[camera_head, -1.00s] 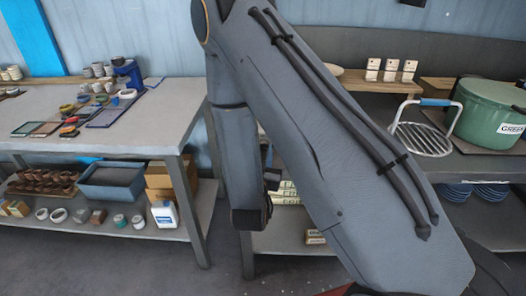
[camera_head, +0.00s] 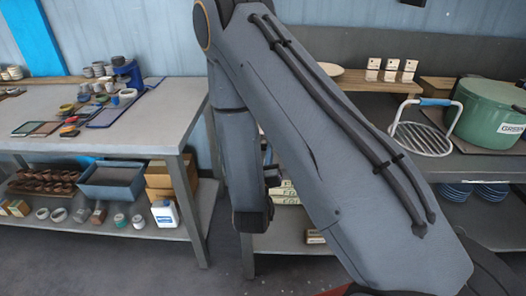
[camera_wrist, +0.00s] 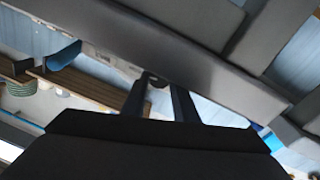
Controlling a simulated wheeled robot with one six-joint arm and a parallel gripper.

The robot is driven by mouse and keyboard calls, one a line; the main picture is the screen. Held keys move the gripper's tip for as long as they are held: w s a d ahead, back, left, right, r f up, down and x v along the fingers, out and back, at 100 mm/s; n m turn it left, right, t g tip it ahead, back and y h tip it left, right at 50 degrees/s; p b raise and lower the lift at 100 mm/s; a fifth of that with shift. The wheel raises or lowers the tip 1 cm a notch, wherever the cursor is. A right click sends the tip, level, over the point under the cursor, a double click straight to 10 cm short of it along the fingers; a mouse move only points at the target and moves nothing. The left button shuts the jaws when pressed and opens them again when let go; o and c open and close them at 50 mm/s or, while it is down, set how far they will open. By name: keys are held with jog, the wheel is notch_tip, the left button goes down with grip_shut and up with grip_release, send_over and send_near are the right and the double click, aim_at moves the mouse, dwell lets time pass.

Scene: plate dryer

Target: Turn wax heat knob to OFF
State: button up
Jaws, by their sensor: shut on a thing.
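In the wrist view, the two fingers of my gripper (camera_wrist: 158,88) reach up from the dark gripper body. They are shut on a small dark rounded piece, which appears to be the wax heat knob (camera_wrist: 154,78). Most of the knob is hidden by the fingers and a grey beam-like shape. I cannot read its pointer or any OFF mark. In the head view my own arm fills the middle and hides the fingertips and the knob.
A grey workbench (camera_head: 150,120) with small jars and trays stands at left. At right a green pot (camera_head: 483,112) and a wire rack with a blue handle (camera_head: 427,138) sit on another bench. Boxes and a blue bin (camera_head: 112,180) fill the lower shelf.

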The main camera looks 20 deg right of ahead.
jog(key=o, duration=1.1)
jog(key=shift+c, duration=0.2)
jog(key=b+v, duration=0.1)
jog(key=v, duration=0.6)
jog(key=shift+s+b, duration=0.35)
jog(key=shift+s, duration=0.05)
jog(key=shift+a, duration=0.15)
